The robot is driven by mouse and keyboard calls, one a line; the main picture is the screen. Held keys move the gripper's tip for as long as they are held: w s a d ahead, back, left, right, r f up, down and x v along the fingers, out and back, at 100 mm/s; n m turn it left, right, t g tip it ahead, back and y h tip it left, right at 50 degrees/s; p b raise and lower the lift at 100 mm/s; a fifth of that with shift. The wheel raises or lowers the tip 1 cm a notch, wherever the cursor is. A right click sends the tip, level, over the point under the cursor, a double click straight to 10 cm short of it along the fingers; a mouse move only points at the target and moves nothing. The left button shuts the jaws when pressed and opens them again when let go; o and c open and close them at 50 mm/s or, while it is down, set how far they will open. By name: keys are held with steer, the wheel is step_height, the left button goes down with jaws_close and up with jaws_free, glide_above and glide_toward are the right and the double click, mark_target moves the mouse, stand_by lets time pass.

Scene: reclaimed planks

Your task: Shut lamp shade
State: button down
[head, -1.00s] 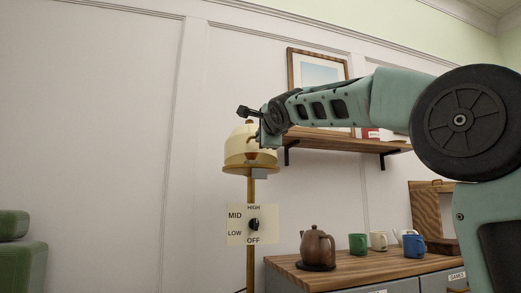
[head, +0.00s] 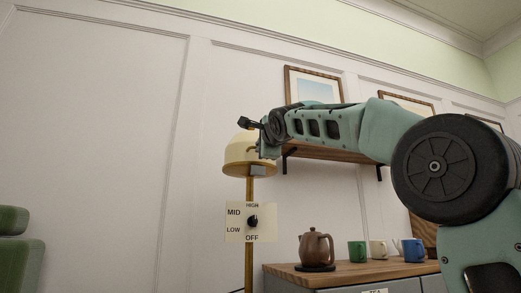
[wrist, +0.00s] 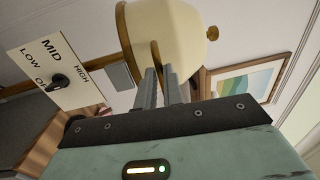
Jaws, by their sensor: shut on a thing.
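The lamp shade (head: 236,152) is a cream dome with a brown lower rim on a brass pole (head: 249,260), left of centre in the head view. In the wrist view the shade (wrist: 175,25) fills the top middle, with its brown rim at the left and a brown knob at the right. My gripper (wrist: 160,72) is shut on a narrow brown strip at the shade's side. In the head view my wrist overlaps the shade's right side and hides the fingertips. From here the shade front looks solid, with no bulb showing.
A dial panel (head: 237,222) marked OFF, LOW, MID and HIGH is on the pole below the shade. A wooden shelf (head: 325,153) is behind my arm. A brown teapot (head: 316,248) and mugs stand on the cabinet at lower right. A green chair (head: 18,250) is at far left.

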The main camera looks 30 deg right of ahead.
steer(key=shift+w+f, duration=0.2)
steer(key=shift+f, duration=0.45)
steer(key=c, duration=1.5)
jaws_free()
steer(key=shift+r, duration=0.1)
steer(key=shift+s+r, duration=0.15)
steer(key=shift+b+v, duration=2.7)
steer(key=shift+v, duration=5.9)
